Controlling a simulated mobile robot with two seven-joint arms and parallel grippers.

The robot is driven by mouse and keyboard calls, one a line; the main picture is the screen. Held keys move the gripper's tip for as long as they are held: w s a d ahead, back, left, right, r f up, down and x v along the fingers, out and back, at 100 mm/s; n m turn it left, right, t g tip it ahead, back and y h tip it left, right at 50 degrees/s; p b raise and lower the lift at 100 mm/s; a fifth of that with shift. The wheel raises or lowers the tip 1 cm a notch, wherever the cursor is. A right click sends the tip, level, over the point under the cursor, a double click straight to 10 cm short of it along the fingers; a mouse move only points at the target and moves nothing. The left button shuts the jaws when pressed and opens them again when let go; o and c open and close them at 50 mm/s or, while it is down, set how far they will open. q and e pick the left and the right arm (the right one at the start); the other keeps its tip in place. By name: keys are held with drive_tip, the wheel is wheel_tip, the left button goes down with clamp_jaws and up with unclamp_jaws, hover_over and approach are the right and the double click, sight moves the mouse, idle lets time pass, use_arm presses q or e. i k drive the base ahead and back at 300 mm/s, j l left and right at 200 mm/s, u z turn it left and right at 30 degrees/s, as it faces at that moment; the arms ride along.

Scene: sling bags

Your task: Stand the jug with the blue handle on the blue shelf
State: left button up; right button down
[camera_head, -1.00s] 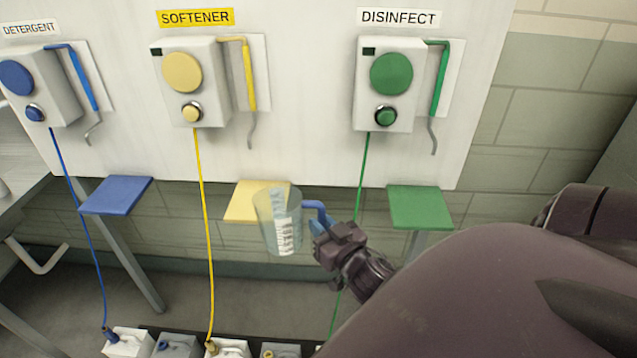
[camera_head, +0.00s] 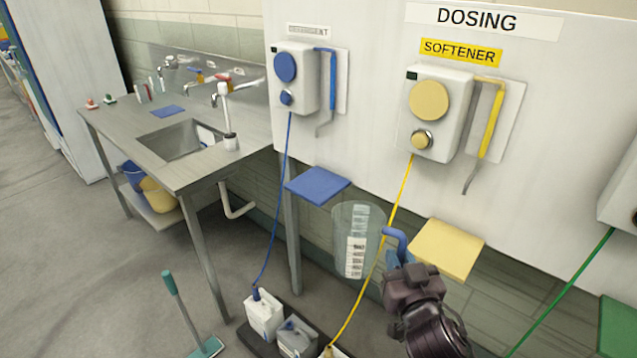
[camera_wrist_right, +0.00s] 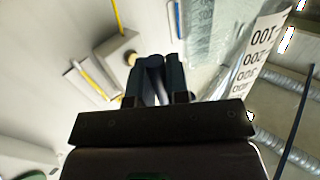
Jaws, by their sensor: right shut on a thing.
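The clear jug (camera_head: 357,240) with a printed scale and a blue handle (camera_head: 396,241) is held upright in the air. My right gripper (camera_head: 398,266) is shut on the blue handle, on the jug's right side. The blue shelf (camera_head: 318,186) is under the detergent dispenser, to the left of and a little beyond the jug, and it is bare. In the right wrist view the jug (camera_wrist_right: 235,50) shows at upper right beside my fingers (camera_wrist_right: 158,82). My left gripper is not in view.
A yellow shelf (camera_head: 447,248) is just right of the jug, and a green shelf (camera_head: 616,325) is at the right edge. Blue and yellow hoses (camera_head: 276,195) run down to canisters (camera_head: 264,315) on the floor. A steel sink table (camera_head: 180,140) stands at left.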

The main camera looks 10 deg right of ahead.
sight(321, 187)
drive_tip(key=i+j+z, duration=0.1)
drive_tip(key=i+j, duration=0.15)
drive_tip(key=i+j+z, duration=0.1)
drive_tip(key=i+j, duration=0.15)
drive_tip(key=j, duration=0.15)
drive_tip(key=i+j+z, duration=0.1)
drive_tip(key=j, duration=0.25)
drive_tip(key=i+j, duration=0.3)
drive_tip(key=i+j+z, duration=0.15)
drive_tip(key=j, duration=0.3)
drive_tip(key=i+j+z, duration=0.1)
drive_tip(key=i+j, duration=0.15)
drive_tip(key=j, duration=0.15)
